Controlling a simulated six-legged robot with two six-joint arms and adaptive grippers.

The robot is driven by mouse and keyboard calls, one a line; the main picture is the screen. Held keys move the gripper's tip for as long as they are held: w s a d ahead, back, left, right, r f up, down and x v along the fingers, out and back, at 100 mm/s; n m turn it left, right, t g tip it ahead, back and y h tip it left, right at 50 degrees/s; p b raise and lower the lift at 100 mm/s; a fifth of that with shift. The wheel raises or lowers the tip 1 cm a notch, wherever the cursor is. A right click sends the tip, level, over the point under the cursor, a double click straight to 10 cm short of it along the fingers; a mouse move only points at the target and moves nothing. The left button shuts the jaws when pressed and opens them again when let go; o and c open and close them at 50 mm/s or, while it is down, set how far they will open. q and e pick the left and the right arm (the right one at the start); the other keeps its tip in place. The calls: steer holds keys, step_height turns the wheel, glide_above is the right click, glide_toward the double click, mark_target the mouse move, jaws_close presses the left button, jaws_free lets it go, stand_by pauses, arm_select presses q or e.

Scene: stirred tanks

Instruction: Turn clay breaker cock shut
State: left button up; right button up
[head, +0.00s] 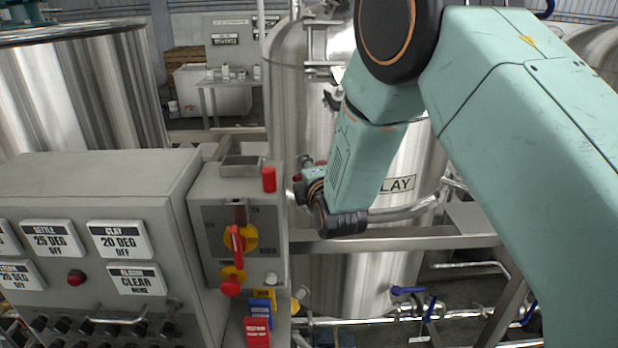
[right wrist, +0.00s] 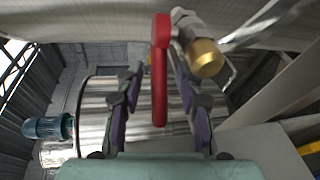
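The clay tank (head: 410,238) is a steel vessel; its label (head: 398,184) is partly covered by my right arm and reads "LAY". In the right wrist view a cock with a red lever (right wrist: 160,100) and a brass end (right wrist: 206,58) sits ahead. My right gripper (right wrist: 158,74) is open, with the red lever between its two fingers and a gap on each side. In the head view the right gripper (head: 309,186) is by the tank's left side, small and partly hidden by its wrist; red bits show beside it. My left gripper is out of view.
A grey control panel (head: 110,180) fills the lower left. Beside it a switch box (head: 207,225) has a red-and-yellow switch (head: 236,240) and red and blue tags below. A pipe rail crosses the tank front. Blue-handled valves (head: 408,291) are low at the right.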

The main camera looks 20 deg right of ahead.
steer(key=v, duration=1.2)
